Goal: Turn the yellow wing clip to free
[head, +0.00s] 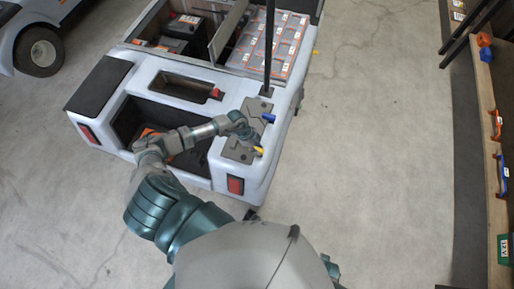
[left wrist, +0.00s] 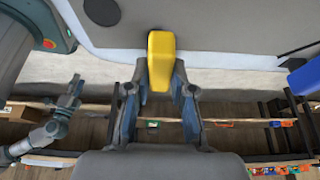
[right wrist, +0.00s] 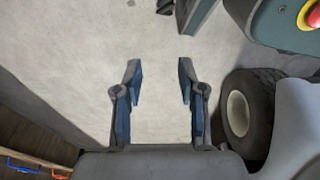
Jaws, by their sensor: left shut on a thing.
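The yellow wing clip (head: 259,150) is on the grey plate at the rear right corner of the white cart. My left gripper (head: 249,138) is at it. In the left wrist view the yellow wing clip (left wrist: 161,52) lies between the fingertips of my left gripper (left wrist: 161,80), which is shut on it. The clip's pivot is hidden from the wrist. My right gripper (right wrist: 159,80) is open and empty over bare floor in the right wrist view. It cannot be made out in the head view.
A blue clip (head: 268,117) sits on the same plate, near a black post (head: 269,50); it also shows in the left wrist view (left wrist: 304,75). The cart's bay holds batteries (head: 270,45). A shelf (head: 488,130) stands at the right. The floor between is clear.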

